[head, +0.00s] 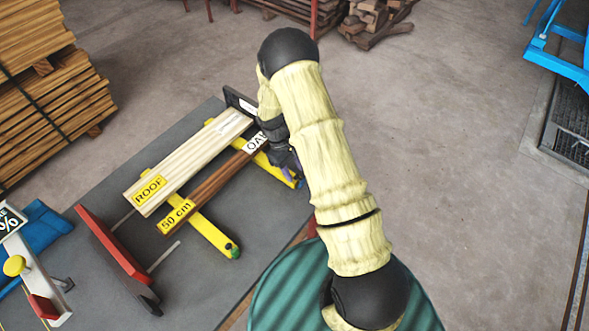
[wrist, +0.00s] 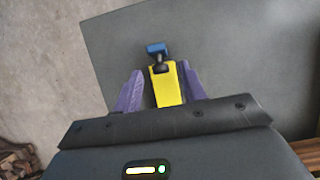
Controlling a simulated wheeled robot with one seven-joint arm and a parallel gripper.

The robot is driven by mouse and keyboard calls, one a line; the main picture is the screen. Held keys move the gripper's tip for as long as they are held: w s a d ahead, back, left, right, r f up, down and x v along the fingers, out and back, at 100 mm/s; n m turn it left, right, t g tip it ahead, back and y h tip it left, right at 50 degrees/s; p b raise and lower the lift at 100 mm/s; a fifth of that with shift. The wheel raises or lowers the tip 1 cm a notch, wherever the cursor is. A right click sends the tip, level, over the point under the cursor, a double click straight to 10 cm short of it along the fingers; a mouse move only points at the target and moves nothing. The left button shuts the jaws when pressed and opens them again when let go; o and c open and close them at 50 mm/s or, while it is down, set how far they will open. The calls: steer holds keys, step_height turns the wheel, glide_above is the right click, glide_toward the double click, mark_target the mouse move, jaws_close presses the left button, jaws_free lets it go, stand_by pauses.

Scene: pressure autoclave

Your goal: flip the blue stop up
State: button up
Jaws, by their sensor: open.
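The blue stop (wrist: 156,48) shows in the wrist view as a small block on a black joint at the end of a yellow bar (wrist: 166,86). It sticks out past the bar's end; I cannot tell its exact tilt. My gripper (wrist: 160,75) is open, with one purple finger on each side of the yellow bar, and the stop lies just beyond the fingertips. I cannot tell whether the fingers touch the bar. In the head view my gripper (head: 291,166) is over the right end of the far yellow bar (head: 277,171); the stop is barely visible there, mostly hidden.
A pale board marked ROOF (head: 180,170) and a brown board marked 50 cm (head: 212,189) lie across the yellow bars, left of my gripper. The near yellow bar (head: 212,232) ends in a green stop (head: 233,251). A red-topped panel (head: 110,243) stands left.

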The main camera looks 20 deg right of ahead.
steer(key=shift+s+d+f, duration=0.15)
steer(key=shift+s+f, duration=0.05)
steer(key=shift+f, duration=0.4)
jaws_close()
